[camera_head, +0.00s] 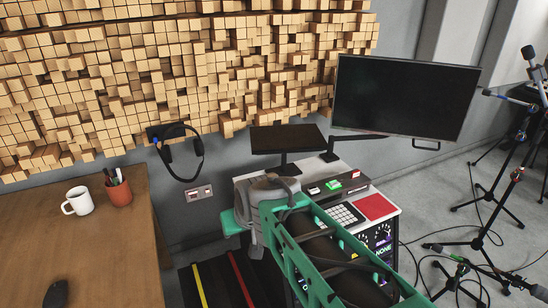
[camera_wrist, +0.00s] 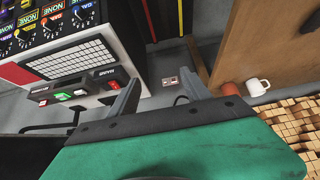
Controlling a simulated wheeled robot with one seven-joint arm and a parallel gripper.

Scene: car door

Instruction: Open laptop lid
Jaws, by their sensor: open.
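No thing that is clearly a laptop shows in either view. In the head view a thin dark panel (camera_head: 287,139) stands on a dark stand behind the console; I cannot tell whether it is a small screen or a closed laptop. My green arm reaches in from the lower right, over the front of the console. My gripper shows in the wrist view (camera_wrist: 162,86) with its two grey fingers apart and nothing between them. The fingertips are in the air beside the console, over grey floor and wall. In the head view they are hidden by my arm.
The console (camera_head: 377,205) has buttons, a keypad and a red pad. A large monitor (camera_head: 405,97) hangs on an arm behind it. A wooden desk (camera_head: 105,255) with a white mug (camera_head: 78,201) and pen cup (camera_head: 118,191) stands left. Tripods and cables fill the right floor.

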